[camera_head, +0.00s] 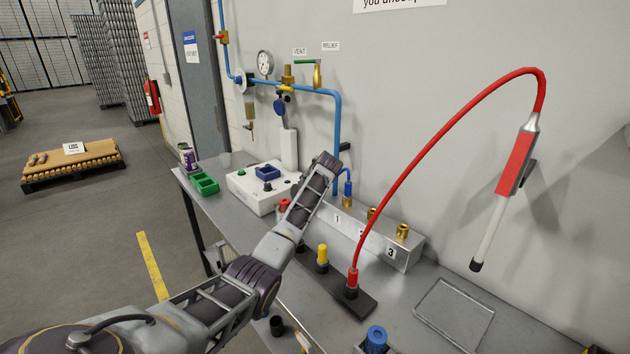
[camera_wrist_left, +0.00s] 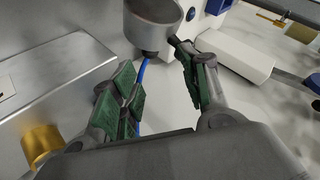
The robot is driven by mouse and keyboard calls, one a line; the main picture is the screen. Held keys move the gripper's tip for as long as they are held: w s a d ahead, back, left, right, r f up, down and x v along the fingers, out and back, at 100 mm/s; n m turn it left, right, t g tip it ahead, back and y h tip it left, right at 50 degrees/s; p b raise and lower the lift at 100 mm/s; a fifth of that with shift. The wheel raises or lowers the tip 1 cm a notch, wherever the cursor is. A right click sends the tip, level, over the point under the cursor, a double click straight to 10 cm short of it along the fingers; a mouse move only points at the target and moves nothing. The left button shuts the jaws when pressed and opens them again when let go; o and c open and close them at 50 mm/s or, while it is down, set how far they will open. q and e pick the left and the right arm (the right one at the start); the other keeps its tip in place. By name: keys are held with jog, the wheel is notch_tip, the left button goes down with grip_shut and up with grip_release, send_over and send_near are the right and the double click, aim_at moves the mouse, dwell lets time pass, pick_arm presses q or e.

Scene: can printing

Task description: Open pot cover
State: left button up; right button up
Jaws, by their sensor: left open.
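A grey round metal body (camera_wrist_left: 153,14), which appears to be the pot or its cover, is cut off by the top edge of the left wrist view. A dark stub shows under it and a short dark handle (camera_wrist_left: 183,46) sticks out at its right. My left gripper (camera_wrist_left: 158,82) is open, its green-padded fingers on either side of a gap facing the grey body. The right finger's tip is close to the dark handle; I cannot tell if they touch. In the head view my left arm hides the gripper and most of the pot. My right gripper is not in view.
A white control box (camera_head: 245,190) stands behind my arm. A metal block with numbered brass ports (camera_head: 402,233) is to the right. A red hose (camera_head: 440,130) arches over the bench. A blue hose (camera_wrist_left: 141,75) runs beyond my fingers. A shallow tray (camera_head: 455,312) lies at the right.

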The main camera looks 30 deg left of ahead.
pick_arm(q)
jog(key=shift+v, duration=1.5)
